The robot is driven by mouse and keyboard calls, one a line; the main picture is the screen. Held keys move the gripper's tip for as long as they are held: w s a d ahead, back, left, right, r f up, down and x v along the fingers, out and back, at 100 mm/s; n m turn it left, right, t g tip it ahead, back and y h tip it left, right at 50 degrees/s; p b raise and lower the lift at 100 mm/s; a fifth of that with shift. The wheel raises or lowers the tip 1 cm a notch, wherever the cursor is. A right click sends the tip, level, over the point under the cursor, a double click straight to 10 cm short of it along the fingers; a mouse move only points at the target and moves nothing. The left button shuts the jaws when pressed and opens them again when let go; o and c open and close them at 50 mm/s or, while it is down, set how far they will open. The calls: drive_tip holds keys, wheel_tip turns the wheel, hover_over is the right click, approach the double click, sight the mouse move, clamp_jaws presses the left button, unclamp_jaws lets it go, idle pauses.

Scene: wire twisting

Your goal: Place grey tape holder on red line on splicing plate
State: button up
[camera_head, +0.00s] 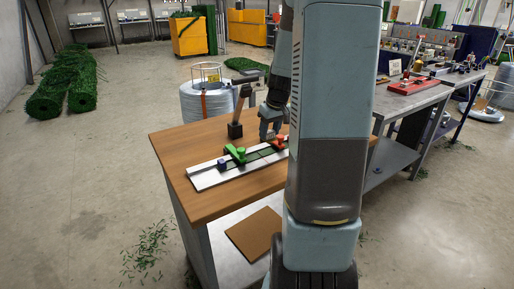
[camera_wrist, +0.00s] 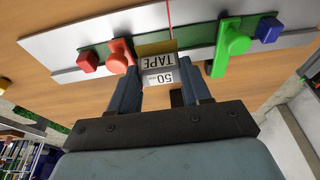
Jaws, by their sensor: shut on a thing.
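The splicing plate (camera_head: 212,179) is a long silver plate with a green strip, lying on the wooden table. In the wrist view the plate (camera_wrist: 60,45) runs across the top, with a thin red line (camera_wrist: 169,13) crossing it. My gripper (camera_wrist: 162,82) is shut on the grey tape holder (camera_wrist: 158,78), which carries labels reading "TAPE" and "50". The holder appears over the green strip, close to the red line, between the red and green clamps. I cannot tell whether it touches the plate. In the head view my gripper (camera_head: 267,136) is above the plate's far part, and the holder is hard to make out.
A green clamp (camera_wrist: 232,40) and blue knob (camera_wrist: 268,30) sit on one side, a red clamp (camera_wrist: 120,56) and red knob (camera_wrist: 88,62) on the other. A dark stand (camera_head: 236,129) is behind the plate. The wooden table's (camera_head: 177,147) left part is clear.

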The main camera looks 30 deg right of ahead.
drive_tip(key=w+f, duration=0.1)
drive_tip(key=w+a+f, duration=0.1)
drive_tip(key=f, duration=0.1)
drive_tip(key=a+f, duration=0.1)
drive_tip(key=shift+w+f, duration=0.15)
drive_tip(key=shift+w, duration=0.25)
drive_tip(key=shift+f, duration=1.55)
drive_tip(key=shift+f, duration=0.1)
drive_tip(key=o, duration=1.1)
